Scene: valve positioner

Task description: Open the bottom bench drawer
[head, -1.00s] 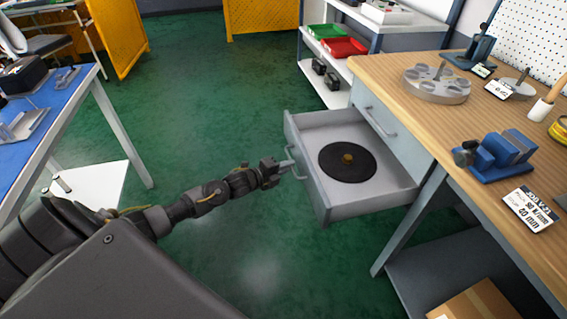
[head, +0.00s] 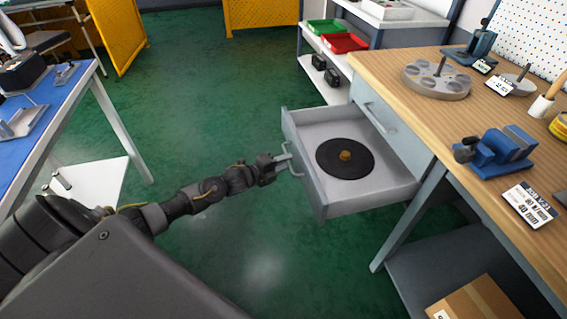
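The bottom bench drawer (head: 365,202) is pulled well out from under the wooden-topped bench (head: 440,110). A black disc (head: 330,160) with a brass-coloured hub lies inside it. The drawer's handle (head: 292,166) is on its front, facing left. My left gripper (head: 285,161) is at this handle, with its fingertips touching or very close to it. The fingers are small here, and I cannot tell whether they are closed on the handle. A closed upper drawer (head: 392,131) with its own handle sits above. My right gripper is not in view.
A blue-topped table (head: 60,105) stands at the left. Shelves with a green tray (head: 327,28) and a red tray (head: 344,43) stand behind the bench. A cardboard box (head: 472,303) is low at the right. The green floor between is clear.

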